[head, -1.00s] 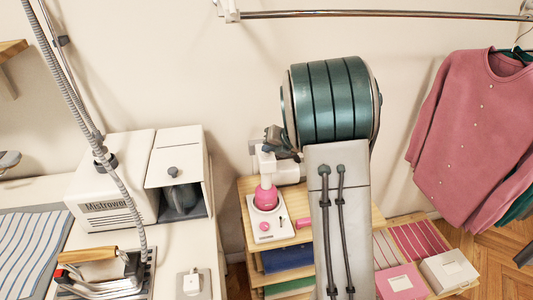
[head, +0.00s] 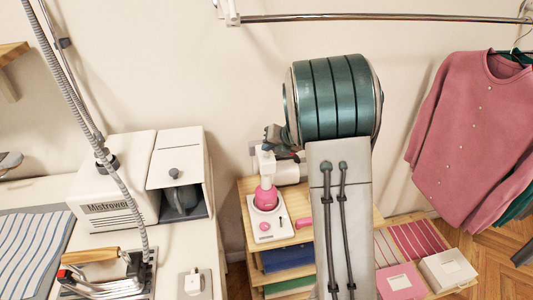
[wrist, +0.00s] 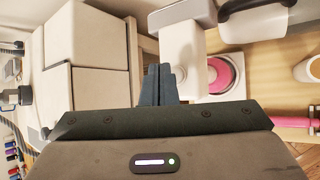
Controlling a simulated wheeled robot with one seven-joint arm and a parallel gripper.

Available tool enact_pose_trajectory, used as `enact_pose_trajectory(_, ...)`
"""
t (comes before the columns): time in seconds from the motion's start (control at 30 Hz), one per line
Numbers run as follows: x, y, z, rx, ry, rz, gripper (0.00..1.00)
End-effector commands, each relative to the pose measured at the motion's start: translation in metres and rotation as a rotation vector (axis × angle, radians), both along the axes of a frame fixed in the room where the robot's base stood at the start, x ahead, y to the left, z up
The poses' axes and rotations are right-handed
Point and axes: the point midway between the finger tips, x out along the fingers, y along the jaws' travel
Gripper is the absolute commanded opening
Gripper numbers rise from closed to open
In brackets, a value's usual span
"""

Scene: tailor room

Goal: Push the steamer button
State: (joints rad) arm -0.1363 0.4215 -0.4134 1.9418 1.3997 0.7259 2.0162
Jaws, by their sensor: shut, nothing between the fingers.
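A white box labelled "Mistrower" (head: 108,222) with a grey hose stands on the left worktop; it looks like a steam station. A white and pink appliance (head: 265,195) stands on the wooden shelf unit, with a small dark lever and a pink spot on its base. It also shows in the wrist view (wrist: 222,75). I cannot tell which one bears the steamer button. My gripper (head: 270,147) is close by the top of the pink appliance, partly hidden behind my arm. In the wrist view my gripper (wrist: 158,72) has its dark fingers together, empty, beside white parts.
A metal rail (head: 380,15) crosses above. Boxes (head: 447,270) sit on the low shelf.

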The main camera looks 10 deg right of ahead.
Motion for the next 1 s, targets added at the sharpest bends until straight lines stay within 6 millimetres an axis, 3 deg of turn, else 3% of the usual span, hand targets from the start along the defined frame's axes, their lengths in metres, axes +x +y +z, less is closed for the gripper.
enact_pose_trajectory(0.17, 0.000, 0.000, 0.007, 0.000, -0.001, -0.001, 0.00)
enact_pose_trajectory(0.7, 0.000, 0.000, 0.061, 0.000, 0.000, 0.000, 0.00)
enact_pose_trajectory(1.0, 0.000, 0.000, 0.060, 0.000, 0.000, 0.000, 0.00)
